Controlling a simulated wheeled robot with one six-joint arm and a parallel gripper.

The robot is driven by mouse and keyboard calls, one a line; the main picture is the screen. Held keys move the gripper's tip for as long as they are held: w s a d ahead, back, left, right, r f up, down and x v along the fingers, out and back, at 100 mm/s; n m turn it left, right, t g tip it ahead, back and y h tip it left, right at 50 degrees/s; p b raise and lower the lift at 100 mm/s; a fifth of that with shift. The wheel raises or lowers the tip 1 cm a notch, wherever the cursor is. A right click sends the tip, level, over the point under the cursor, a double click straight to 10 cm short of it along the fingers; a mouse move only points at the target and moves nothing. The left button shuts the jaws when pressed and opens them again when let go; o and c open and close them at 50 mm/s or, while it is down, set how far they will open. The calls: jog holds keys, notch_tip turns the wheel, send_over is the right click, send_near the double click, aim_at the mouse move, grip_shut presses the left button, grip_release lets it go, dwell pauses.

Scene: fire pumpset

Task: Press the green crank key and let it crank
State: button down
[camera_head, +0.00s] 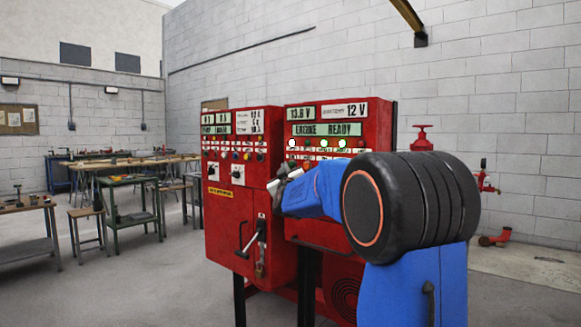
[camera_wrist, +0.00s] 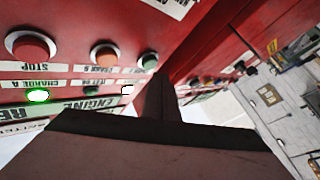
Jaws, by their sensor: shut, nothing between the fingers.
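The red control cabinet (camera_head: 340,121) on the right carries a lit display reading ENGINE READY (camera_head: 327,130). In the wrist view, a dark green round button (camera_wrist: 148,61) sits at the end of a row on its red face. The narrow tip of my gripper (camera_wrist: 158,80) is shut and empty, just below this button in the picture. I cannot tell whether the tip touches it. The button's own label is not readable. In the head view my gripper (camera_head: 282,183) is in front of the cabinets, and my arm hides much of the right one.
A red STOP button (camera_wrist: 30,46) and an orange-red button (camera_wrist: 103,54) share the row. A lit green lamp (camera_wrist: 38,95) is nearby. A second red cabinet (camera_head: 232,215) with a handle stands at left.

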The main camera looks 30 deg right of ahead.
jog(key=shift+d, duration=0.2)
jog(key=shift+w+d, duration=0.15)
jog(key=shift+d, duration=0.05)
jog(key=shift+w+d, duration=0.1)
jog(key=shift+d, duration=0.3)
dwell(0.8)
jog(key=shift+a, duration=0.1)
jog(key=shift+s+a, duration=0.3)
jog(key=shift+a, duration=0.4)
jog(key=a, duration=0.1)
jog(key=s+a, duration=0.1)
jog(key=a, duration=0.2)
jog(key=shift+s+a, duration=0.35)
dwell(0.3)
dwell(0.8)
